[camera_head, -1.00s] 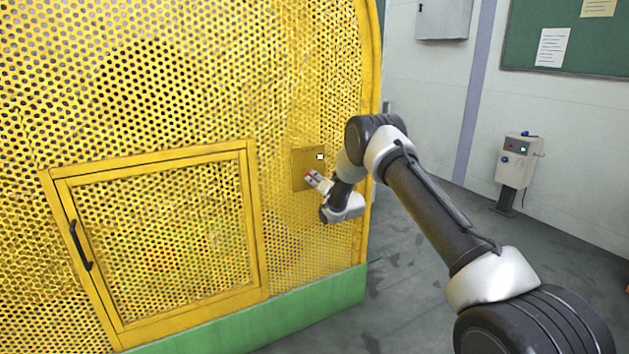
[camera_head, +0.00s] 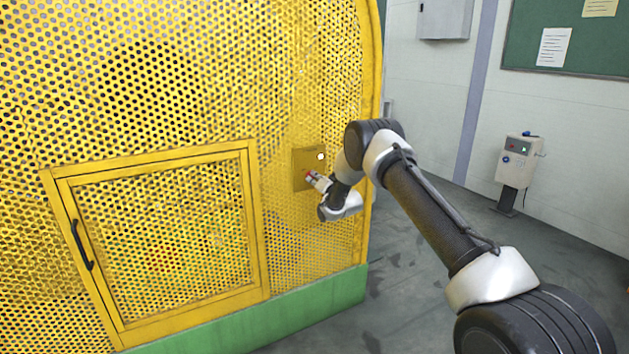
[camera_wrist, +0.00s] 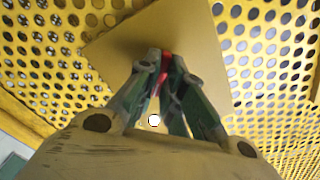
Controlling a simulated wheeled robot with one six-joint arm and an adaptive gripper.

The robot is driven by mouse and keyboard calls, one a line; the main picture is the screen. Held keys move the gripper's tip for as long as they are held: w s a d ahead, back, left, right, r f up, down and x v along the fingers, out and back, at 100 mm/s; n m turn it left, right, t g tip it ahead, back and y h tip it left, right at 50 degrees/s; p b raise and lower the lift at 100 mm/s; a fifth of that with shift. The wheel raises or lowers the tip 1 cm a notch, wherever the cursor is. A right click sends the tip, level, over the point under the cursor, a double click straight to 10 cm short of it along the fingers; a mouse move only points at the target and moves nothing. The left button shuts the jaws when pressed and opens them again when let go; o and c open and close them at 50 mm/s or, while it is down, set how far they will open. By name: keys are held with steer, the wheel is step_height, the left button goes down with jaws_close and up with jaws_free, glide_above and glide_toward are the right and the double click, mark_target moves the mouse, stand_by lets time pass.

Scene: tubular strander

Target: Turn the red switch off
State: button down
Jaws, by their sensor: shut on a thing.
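The red switch (camera_head: 308,174) sits on a plain yellow plate (camera_head: 299,161) fixed to the perforated yellow guard. In the wrist view the red switch (camera_wrist: 165,66) shows as a thin strip between the fingers, in front of the plate (camera_wrist: 205,40). My gripper (camera_head: 313,178) is at the plate, with its fingertips around the switch. In the wrist view my gripper (camera_wrist: 160,62) is shut on the red switch. Most of the switch is hidden by the fingers, and its exact angle cannot be told. A small white round button (camera_head: 320,156) is on the plate, up and right of the switch.
A framed mesh door (camera_head: 155,235) with a black handle (camera_head: 80,245) is left of the plate. A green base (camera_head: 310,312) runs below the guard. A grey control post (camera_head: 517,165) stands by the wall at right. The floor between is clear.

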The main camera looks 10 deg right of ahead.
steer(key=n, duration=0.8)
steer(key=shift+n, duration=0.3)
steer(key=n, duration=0.4)
steer(key=shift+n, duration=2.6)
steer(key=c, duration=1.5)
jaws_free()
steer(key=shift+c, duration=0.2)
